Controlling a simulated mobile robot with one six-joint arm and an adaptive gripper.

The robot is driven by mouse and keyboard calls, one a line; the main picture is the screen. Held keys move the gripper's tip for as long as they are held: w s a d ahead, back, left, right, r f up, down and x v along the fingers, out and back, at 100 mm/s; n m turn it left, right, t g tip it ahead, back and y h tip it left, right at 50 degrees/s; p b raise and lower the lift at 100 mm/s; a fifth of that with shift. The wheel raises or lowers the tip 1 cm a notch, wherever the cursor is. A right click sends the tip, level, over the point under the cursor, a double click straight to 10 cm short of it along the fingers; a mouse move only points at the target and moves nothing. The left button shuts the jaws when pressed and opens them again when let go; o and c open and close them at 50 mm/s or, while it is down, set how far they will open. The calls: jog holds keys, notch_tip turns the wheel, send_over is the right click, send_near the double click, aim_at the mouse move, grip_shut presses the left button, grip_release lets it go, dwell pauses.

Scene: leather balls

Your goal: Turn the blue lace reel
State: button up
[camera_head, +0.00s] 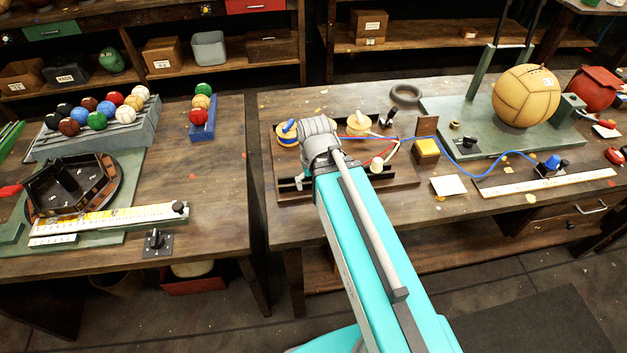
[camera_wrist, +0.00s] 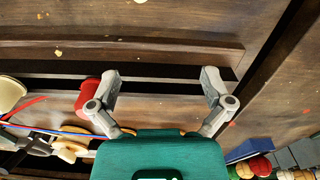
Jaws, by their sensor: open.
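In the head view a wooden reel with a blue knob (camera_head: 286,131) stands at the left of a dark board (camera_head: 400,178) on the right-hand table, just left of my arm's wrist. A second pale reel (camera_head: 358,124) stands to the right of it. A blue lace (camera_head: 480,171) and a red lace (camera_head: 388,157) run across the board. In the wrist view my gripper (camera_wrist: 160,82) is open with nothing between its fingers. A red rounded piece (camera_wrist: 88,97) is beside its left finger. I cannot tell which reel parts show below it.
A yellow block (camera_head: 426,148), a white card (camera_head: 448,186) and a ruler (camera_head: 545,184) lie to the right. A blue ball rack (camera_head: 204,130) and a gap between the tables are to the left. A leather ball (camera_head: 526,96) stands on a green base.

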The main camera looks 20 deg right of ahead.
aim_at(288, 123)
dwell(0.4)
jog(key=w+r+n+p, duration=0.4)
jog(key=w+r+p, duration=0.3)
jog(key=w, duration=0.5)
jog(key=w+a+r+n+p, duration=0.1)
jog(key=w+r+n+p, duration=0.4)
jog(key=w, duration=0.8)
notch_tip(288, 123, up, 3)
jog(key=p, duration=0.3)
jog(key=shift+w+a+r+n, duration=0.15)
jog(key=shift+w+a+n, duration=0.1)
jog(key=shift+n, duration=0.05)
notch_tip(288, 123, down, 14)
jog(key=b, duration=1.3)
jog(key=shift+b, duration=0.3)
jog(key=c, duration=0.9)
jog(key=shift+o, duration=0.2)
